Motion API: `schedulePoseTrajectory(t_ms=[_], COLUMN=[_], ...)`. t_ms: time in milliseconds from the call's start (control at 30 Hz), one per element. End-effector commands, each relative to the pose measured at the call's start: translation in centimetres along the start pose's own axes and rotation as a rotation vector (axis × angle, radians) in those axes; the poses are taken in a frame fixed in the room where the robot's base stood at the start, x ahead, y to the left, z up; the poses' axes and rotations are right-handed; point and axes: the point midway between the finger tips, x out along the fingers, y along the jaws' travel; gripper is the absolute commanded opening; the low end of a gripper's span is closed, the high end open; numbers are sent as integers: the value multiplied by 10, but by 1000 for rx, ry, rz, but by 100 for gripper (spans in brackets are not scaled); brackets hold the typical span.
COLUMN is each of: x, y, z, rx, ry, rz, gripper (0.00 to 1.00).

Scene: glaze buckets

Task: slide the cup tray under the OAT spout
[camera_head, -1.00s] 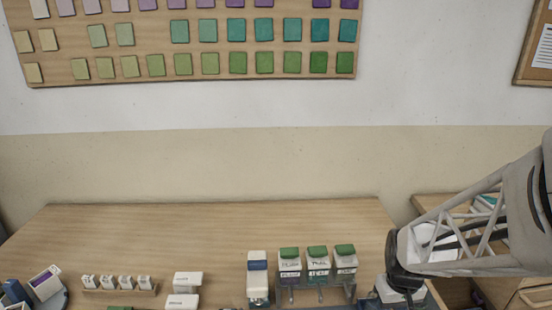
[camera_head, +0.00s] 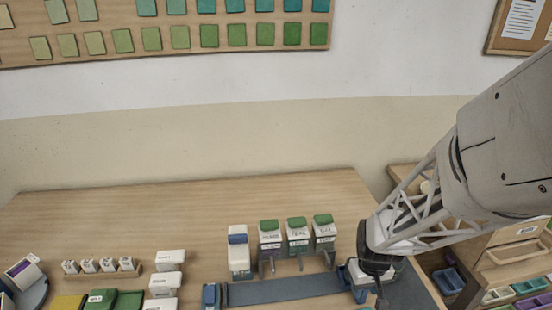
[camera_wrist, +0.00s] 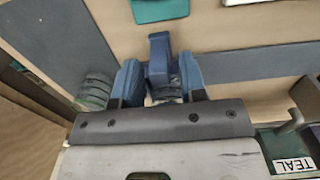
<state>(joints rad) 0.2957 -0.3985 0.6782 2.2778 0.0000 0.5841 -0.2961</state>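The wrist view shows a TEAL label (camera_wrist: 292,163) at lower right. My gripper (camera_wrist: 160,75) is low, in front and to the right of the buckets. Its two blue fingers stand apart on either side of a blue upright tab (camera_wrist: 160,52), with thin gaps showing. The tab looks like the tray's handle. The tray body and cup are mostly hidden by my gripper.
A dark blue-grey strip (camera_head: 280,289) runs in front of the buckets, with a blue block (camera_head: 211,296) at its left end. Small labelled white blocks (camera_head: 171,258) lie farther left. The back table is clear.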

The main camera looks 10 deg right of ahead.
Motion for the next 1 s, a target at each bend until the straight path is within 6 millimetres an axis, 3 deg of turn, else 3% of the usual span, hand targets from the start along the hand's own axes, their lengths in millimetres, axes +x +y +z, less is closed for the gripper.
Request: schedulePoseTrajectory(t_ms=[133,400,1000], x=[0,0,0], y=[0,0,-20], z=[0,0,0], rx=[0,0,-1], ry=[0,0,0], rz=[0,0,0], gripper=[38,0,0])
